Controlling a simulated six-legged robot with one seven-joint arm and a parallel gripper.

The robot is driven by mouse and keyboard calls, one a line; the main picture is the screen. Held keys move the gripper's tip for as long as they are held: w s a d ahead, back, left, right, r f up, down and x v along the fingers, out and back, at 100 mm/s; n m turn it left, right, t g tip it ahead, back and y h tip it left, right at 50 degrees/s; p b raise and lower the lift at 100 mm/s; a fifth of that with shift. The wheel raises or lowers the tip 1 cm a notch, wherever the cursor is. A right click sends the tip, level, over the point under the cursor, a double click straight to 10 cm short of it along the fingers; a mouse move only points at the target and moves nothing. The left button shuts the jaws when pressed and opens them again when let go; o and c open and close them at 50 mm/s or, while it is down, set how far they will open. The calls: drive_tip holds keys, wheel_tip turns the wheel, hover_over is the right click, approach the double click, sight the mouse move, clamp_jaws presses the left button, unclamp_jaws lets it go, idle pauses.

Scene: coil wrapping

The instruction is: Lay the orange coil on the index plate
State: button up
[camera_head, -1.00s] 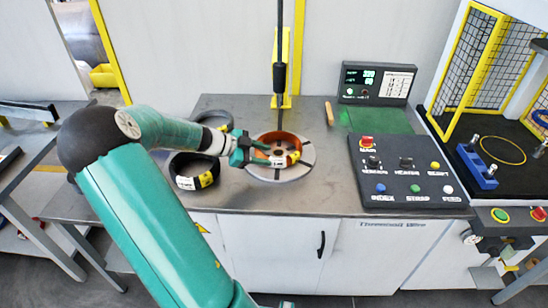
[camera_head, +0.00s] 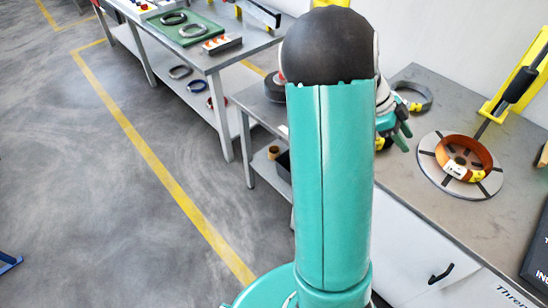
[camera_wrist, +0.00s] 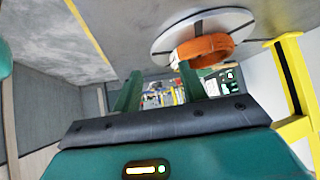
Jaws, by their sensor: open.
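The orange coil (camera_head: 468,154) lies on the round grey index plate (camera_head: 430,166) on the workbench, at the right of the head view. Yellow and white labels show on the coil's near side. In the wrist view the coil (camera_wrist: 203,48) and the plate (camera_wrist: 165,40) show at the top, beyond my fingers. My gripper (camera_head: 401,132) is to the left of the plate, apart from the coil. In the wrist view my gripper (camera_wrist: 160,92) has its two green fingers spread with nothing between them. My arm hides part of the bench's left side.
A dark coil (camera_head: 412,97) lies on the bench behind my gripper. A yellow post (camera_head: 515,75) with a dark rod stands behind the plate. At the upper left, a side table (camera_head: 206,62) holds grey rings on a green mat.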

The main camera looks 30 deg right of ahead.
drive_tip(key=w+a+r+n+t+y, duration=0.1)
drive_tip(key=w+a+r+n+t, duration=0.15)
drive_tip(key=a+n, duration=0.4)
drive_tip(key=w+a+r+n+t+y, duration=0.1)
drive_tip(key=w+a+r+n+t, duration=0.15)
drive_tip(key=a, duration=0.65)
drive_tip(key=w+a+r+n+t, duration=0.2)
drive_tip(key=w+a+n+t, duration=0.1)
drive_tip(key=a+n, duration=0.4)
drive_tip(key=s+a+r+n+t+y, duration=0.1)
drive_tip(key=s+a+r+n+t, duration=0.1)
drive_tip(key=a+n, duration=0.4)
drive_tip(key=s+a+r+n+t+y, duration=0.2)
drive_tip(key=a+n, duration=0.5)
drive_tip(key=a, duration=0.8)
wheel_tip(320, 180, up, 2)
drive_tip(key=shift+s+n+t, duration=0.3)
drive_tip(key=shift+s+t, duration=0.2)
drive_tip(key=shift+t, duration=0.1)
drive_tip(key=shift+c, duration=0.6)
drive_tip(key=shift+d, duration=0.1)
